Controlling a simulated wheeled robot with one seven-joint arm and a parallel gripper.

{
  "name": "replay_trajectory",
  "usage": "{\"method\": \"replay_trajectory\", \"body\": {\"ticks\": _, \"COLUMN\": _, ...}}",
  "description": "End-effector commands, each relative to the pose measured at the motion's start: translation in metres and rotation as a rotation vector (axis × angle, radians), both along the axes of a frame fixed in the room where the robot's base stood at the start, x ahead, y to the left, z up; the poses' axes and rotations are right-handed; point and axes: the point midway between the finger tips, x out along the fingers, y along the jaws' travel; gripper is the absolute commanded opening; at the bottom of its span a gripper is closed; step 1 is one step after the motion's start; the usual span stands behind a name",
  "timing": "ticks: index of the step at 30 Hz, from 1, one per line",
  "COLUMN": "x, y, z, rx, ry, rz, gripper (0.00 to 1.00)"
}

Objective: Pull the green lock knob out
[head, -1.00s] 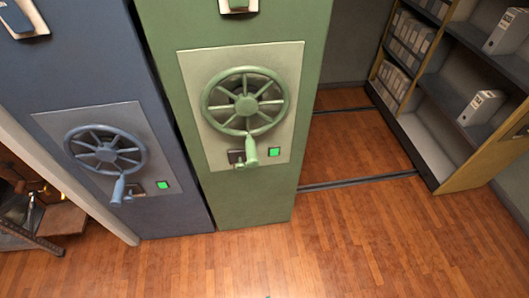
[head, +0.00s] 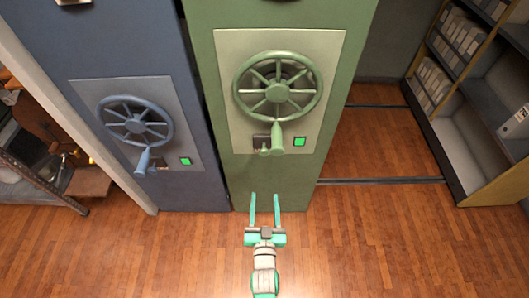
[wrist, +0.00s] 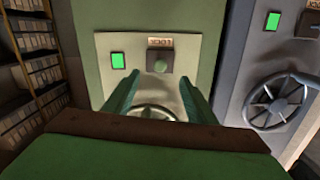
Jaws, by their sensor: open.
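The green cabinet (head: 270,175) carries a pale panel with a green spoked wheel (head: 277,88) and its crank handle (head: 278,140). Just left of the handle is a small dark plate (head: 260,140) with the green lock knob (head: 264,150), partly hidden. My gripper (head: 265,197) is open and empty, in front of the cabinet and below the panel in the head view. In the wrist view its fingers (wrist: 160,82) flank the knob's line, apart from it.
A lit green square (head: 299,141) sits beside the knob plate. A blue cabinet (head: 130,50) with a similar wheel (head: 135,120) stands at left. Shelves (head: 460,130) stand at right, with open floor and rails (head: 380,181) between.

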Motion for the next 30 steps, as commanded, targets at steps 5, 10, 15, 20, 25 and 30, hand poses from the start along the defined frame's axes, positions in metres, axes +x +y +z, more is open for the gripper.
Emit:
{"method": "replay_trajectory", "body": {"ticks": 5, "x": 0.059, "y": 0.001, "z": 0.010, "rx": 0.022, "ry": -0.033, "rz": -0.001, "gripper": 0.51}}
{"method": "replay_trajectory", "body": {"ticks": 10, "x": 0.086, "y": 0.000, "z": 0.015, "rx": 0.032, "ry": -0.045, "rz": -0.004, "gripper": 0.51}}
{"method": "replay_trajectory", "body": {"ticks": 15, "x": 0.098, "y": 0.000, "z": 0.017, "rx": 0.035, "ry": -0.049, "rz": -0.005, "gripper": 0.51}}
{"method": "replay_trajectory", "body": {"ticks": 20, "x": 0.119, "y": 0.000, "z": 0.018, "rx": 0.035, "ry": -0.050, "rz": -0.005, "gripper": 0.51}}
{"method": "replay_trajectory", "body": {"ticks": 25, "x": 0.147, "y": 0.000, "z": 0.017, "rx": 0.035, "ry": -0.049, "rz": -0.005, "gripper": 0.51}}
{"method": "replay_trajectory", "body": {"ticks": 30, "x": 0.173, "y": 0.000, "z": 0.017, "rx": 0.035, "ry": -0.048, "rz": -0.005, "gripper": 0.51}}
